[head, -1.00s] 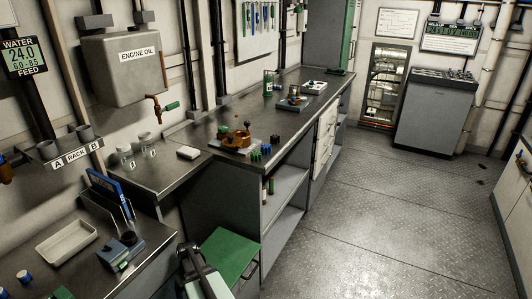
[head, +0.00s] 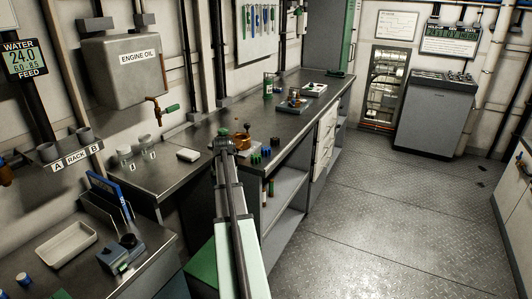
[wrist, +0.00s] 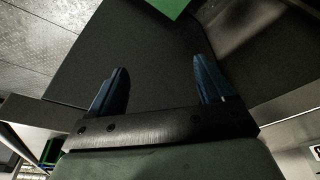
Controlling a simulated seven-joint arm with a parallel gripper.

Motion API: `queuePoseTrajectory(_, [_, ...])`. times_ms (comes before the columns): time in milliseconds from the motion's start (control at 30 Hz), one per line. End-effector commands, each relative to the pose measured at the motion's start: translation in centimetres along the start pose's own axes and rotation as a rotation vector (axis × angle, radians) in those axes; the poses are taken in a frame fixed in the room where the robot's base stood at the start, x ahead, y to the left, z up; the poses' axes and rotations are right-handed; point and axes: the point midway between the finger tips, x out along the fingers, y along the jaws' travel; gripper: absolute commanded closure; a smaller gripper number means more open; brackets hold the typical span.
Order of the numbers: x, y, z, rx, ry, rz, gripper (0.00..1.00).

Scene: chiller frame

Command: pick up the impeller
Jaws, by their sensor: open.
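I cannot single out the impeller for certain at this size. An orange-brown pump-like part (head: 243,139) with a dark knob stands on the long bench, partly hidden behind my arm. My gripper (head: 223,141) is at the end of my raised arm, in front of that part in the head view. Its fingertips are too small to make out there. In the wrist view my gripper (wrist: 160,82) has two blue fingers spread wide apart with nothing between them.
Small green and dark blue pieces (head: 261,154) stand at the bench's front edge. A grey unit with small parts (head: 291,105) and a white tray (head: 314,89) sit farther back. A white block (head: 188,155) and glass jars (head: 125,155) are left.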

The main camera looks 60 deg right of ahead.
Motion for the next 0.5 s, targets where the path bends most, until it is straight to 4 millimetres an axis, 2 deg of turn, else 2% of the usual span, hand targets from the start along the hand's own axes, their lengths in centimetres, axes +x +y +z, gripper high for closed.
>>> queuePoseTrajectory(33, [-2.0,1.5,-1.6,0.027,0.023,0.016,0.19])
queuePoseTrajectory(167, [-6.7,5.2,-4.2,0.091,0.070,0.051,0.19])
queuePoseTrajectory(233, [-9.1,8.0,-5.7,0.123,0.095,0.060,0.19])
queuePoseTrajectory(300, [-11.2,11.0,-6.9,0.147,0.114,0.060,0.19])
queuePoseTrajectory(500, [-15.8,17.2,-8.7,0.186,0.154,0.057,0.19])
